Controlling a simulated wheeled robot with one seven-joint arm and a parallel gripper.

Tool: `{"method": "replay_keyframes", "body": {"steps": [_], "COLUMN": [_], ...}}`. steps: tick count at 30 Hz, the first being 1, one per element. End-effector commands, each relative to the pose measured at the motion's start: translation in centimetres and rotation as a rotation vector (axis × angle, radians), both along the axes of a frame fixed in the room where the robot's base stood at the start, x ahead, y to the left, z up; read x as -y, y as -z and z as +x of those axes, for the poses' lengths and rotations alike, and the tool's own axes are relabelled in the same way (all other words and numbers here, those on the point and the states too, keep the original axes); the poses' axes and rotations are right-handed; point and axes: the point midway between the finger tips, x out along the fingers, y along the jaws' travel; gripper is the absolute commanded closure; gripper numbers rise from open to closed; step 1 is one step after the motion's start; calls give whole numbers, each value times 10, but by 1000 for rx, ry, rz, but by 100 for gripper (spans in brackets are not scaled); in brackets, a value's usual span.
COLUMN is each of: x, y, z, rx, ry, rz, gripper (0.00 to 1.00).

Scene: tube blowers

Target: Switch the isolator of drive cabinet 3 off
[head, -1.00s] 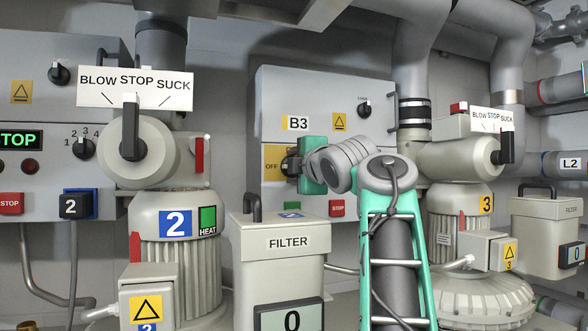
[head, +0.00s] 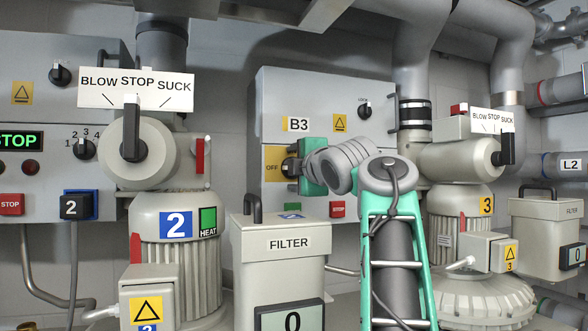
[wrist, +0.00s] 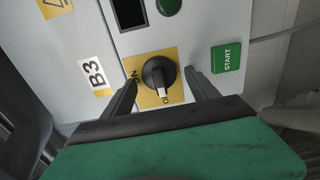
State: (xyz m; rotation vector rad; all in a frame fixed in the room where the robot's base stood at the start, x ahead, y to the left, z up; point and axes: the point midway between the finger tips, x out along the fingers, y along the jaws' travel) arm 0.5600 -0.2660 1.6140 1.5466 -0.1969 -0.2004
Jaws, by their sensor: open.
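The isolator of cabinet B3 is a round black knob (wrist: 158,74) on a yellow plate (wrist: 146,98). In the wrist view its white-tipped pointer points down, towards the partly hidden OFF lettering; ON is to its left. In the head view the plate with OFF (head: 272,168) shows at the left edge of the cabinet (head: 322,100), and my gripper covers much of the knob. My gripper (wrist: 161,78) is open, one finger on each side of the knob, with a visible gap on the right. The head view shows my gripper (head: 293,167) reaching the plate from the right.
A green START button (wrist: 227,58) is right of the knob in the wrist view. A FILTER box (head: 288,240) stands below my gripper. Blower 3 (head: 458,160) is to the right, blower 2 (head: 170,150) to the left. A red STOP button (head: 337,209) sits below my wrist.

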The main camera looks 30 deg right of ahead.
Motion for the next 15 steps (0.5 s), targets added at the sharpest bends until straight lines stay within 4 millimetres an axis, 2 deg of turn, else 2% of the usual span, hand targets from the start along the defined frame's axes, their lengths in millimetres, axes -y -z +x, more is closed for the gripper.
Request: {"method": "replay_keyframes", "body": {"steps": [4,10,15], "x": [-3,-13,-19], "y": [1,1,0], "z": [-17,-57,-74], "rx": [2,1,1], "ry": [4,6,2], "rz": [-4,-4,0], "gripper": [31,31,31]}}
